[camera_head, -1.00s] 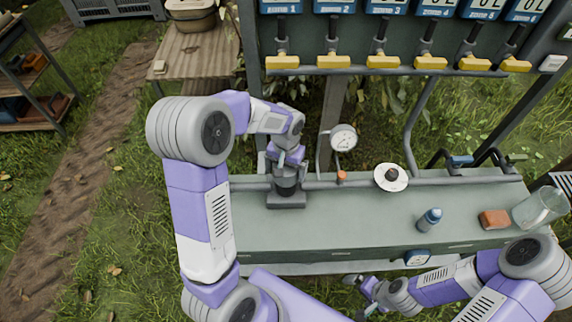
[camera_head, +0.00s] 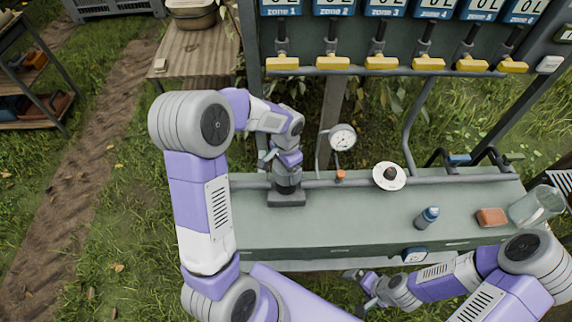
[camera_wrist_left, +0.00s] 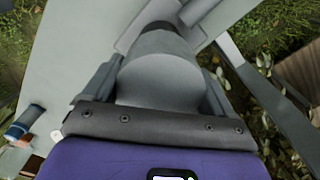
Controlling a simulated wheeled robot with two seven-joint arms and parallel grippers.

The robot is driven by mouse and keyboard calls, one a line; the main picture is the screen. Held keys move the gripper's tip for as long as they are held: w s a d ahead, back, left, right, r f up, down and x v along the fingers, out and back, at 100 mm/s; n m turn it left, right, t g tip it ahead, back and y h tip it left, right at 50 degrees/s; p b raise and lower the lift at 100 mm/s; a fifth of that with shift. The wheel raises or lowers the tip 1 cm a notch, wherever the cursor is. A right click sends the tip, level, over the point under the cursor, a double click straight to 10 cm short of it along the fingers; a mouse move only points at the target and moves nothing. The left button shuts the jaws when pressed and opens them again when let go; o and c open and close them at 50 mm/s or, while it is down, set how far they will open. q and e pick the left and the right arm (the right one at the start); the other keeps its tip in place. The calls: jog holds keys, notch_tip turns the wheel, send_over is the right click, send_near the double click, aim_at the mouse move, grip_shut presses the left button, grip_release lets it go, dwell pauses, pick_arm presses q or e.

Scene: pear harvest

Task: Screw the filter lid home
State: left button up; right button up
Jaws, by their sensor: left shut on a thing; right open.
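The filter (camera_head: 286,198) stands upright on a grey base at the left end of the bench, in line with the grey pipe. My left gripper (camera_head: 287,178) points down over it and is shut on its lid. In the left wrist view the lid is a smooth grey round cap (camera_wrist_left: 160,80) between the two fingers of my left gripper (camera_wrist_left: 155,88). The lid's thread and the seam below it are hidden. My right gripper (camera_head: 362,287) is open and empty, low in front of the bench.
On the bench (camera_head: 330,225) are a blue-capped bottle (camera_head: 427,217), an orange block (camera_head: 491,217) and a glass jar (camera_head: 537,205). A gauge (camera_head: 342,138) and a white disc with a dark knob (camera_head: 389,177) stand along the pipe. The bench middle is clear.

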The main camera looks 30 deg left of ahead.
pick_arm(q)
jog(key=m+p, duration=0.2)
jog(key=m, duration=0.4)
jog(key=shift+r, duration=0.2)
jog(key=shift+f+m+p, duration=0.1)
jog(key=shift+m+p, duration=0.5)
jog(key=shift+m, duration=0.6)
jog(key=o, duration=0.8)
jog(key=shift+o, duration=0.2)
